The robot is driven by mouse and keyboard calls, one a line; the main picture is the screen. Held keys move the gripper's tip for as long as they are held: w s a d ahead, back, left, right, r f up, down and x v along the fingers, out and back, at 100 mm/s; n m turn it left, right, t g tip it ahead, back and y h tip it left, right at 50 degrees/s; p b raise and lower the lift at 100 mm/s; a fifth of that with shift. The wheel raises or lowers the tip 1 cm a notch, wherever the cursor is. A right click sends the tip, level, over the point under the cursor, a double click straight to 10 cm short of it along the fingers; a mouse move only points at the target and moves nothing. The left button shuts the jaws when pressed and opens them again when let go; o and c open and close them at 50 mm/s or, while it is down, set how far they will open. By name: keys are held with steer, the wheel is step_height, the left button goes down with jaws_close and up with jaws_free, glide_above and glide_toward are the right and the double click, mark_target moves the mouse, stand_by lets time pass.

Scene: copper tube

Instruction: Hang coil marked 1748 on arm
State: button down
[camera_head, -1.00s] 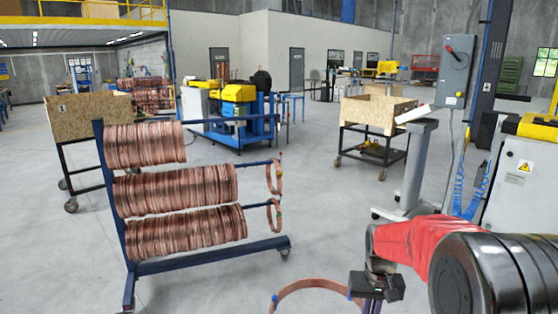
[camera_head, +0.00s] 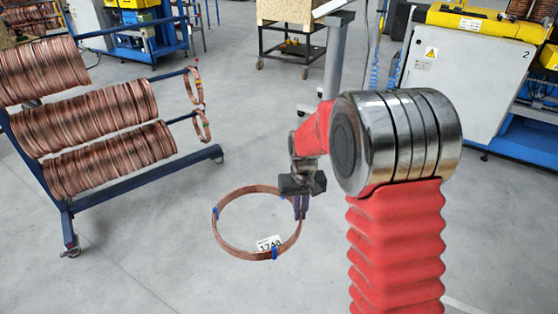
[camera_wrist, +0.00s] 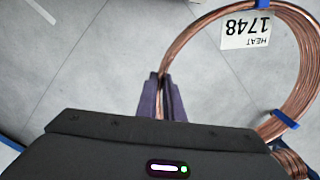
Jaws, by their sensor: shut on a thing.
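The copper coil (camera_head: 219,236) has blue bands and a white tag (camera_head: 268,244) that reads 1748 in the wrist view (camera_wrist: 246,32). My gripper (camera_head: 301,212) is shut on the right side of the coil's ring in the head view; in the wrist view its dark fingers (camera_wrist: 162,95) pinch the copper. The coil seems held above the floor. The blue rack (camera_head: 145,177) stands at the left. Its three arms carry copper coils, with many packed on the inner lengths. The middle arm (camera_head: 168,75) and lower arm (camera_head: 181,119) each have bare length and a coil near the tip.
A white machine cabinet (camera_head: 455,75) with a yellow top stands at the right. A grey post (camera_head: 337,60) and a wooden crate on a cart (camera_head: 290,12) stand at the back. The grey floor (camera_head: 180,260) between the rack and my arm is clear.

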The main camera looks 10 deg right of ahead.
steer(key=s+f, duration=0.3)
steer(key=f, duration=0.7)
steer(key=shift+d, duration=0.2)
steer(key=shift+s, duration=0.1)
